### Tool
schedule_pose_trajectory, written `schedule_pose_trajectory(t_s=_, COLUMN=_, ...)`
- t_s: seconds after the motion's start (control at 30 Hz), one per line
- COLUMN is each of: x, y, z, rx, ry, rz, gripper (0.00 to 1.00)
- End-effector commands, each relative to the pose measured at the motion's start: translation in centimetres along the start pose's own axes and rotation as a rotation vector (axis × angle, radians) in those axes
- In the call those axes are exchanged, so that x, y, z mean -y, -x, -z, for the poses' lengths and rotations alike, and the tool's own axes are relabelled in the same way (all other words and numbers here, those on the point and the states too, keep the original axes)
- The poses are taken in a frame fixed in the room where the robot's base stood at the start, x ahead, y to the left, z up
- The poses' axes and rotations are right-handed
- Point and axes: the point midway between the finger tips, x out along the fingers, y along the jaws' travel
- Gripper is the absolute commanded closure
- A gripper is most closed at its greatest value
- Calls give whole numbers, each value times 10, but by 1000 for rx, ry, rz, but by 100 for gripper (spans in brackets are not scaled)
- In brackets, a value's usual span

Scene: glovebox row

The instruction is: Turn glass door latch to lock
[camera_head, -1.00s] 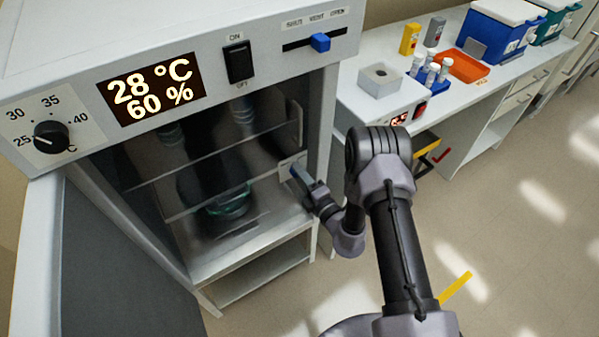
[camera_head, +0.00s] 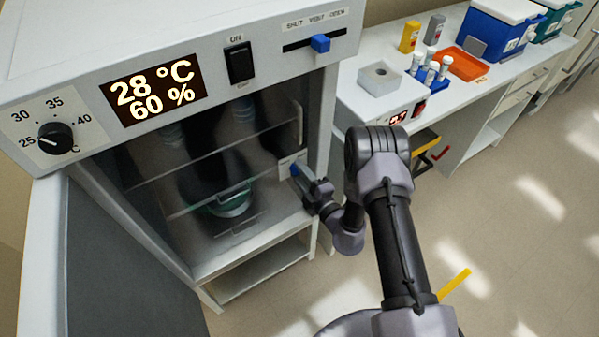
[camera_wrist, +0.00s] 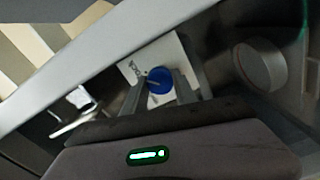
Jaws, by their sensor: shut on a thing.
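The blue latch (camera_wrist: 160,80) is a round knob on a white labelled plate (camera_wrist: 178,48) in the wrist view. In the head view the latch (camera_head: 294,170) is a small blue spot at the right edge of the glass door (camera_head: 235,160). My gripper (camera_wrist: 160,88) has its two fingers on either side of the knob and is shut on it. In the head view my gripper (camera_head: 304,180) reaches the latch from the right and partly covers it. The latch's exact angle is hard to read.
The incubator (camera_head: 215,50) stands with its outer door (camera_head: 120,270) swung open at left. A dish (camera_head: 232,203) is behind the glass. A bench (camera_head: 440,100) with a tube rack (camera_head: 432,76) and orange tray (camera_head: 462,64) stands at right.

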Motion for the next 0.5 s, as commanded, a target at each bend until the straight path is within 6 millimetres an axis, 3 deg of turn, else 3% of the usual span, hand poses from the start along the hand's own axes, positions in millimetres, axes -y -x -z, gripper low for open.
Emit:
schedule_pose_trajectory(t_s=0.17, x=0, y=0, z=0, rx=0, ry=-1, rz=0, gripper=100)
schedule_pose_trajectory(t_s=0.2, x=0, y=0, z=0, rx=0, ry=-1, rz=0, gripper=63)
schedule_pose_trajectory(t_s=0.3, x=0, y=0, z=0, rx=0, ry=0, rz=0, gripper=45)
schedule_pose_trajectory(t_s=0.5, x=0, y=0, z=0, rx=0, ry=0, rz=0, gripper=45)
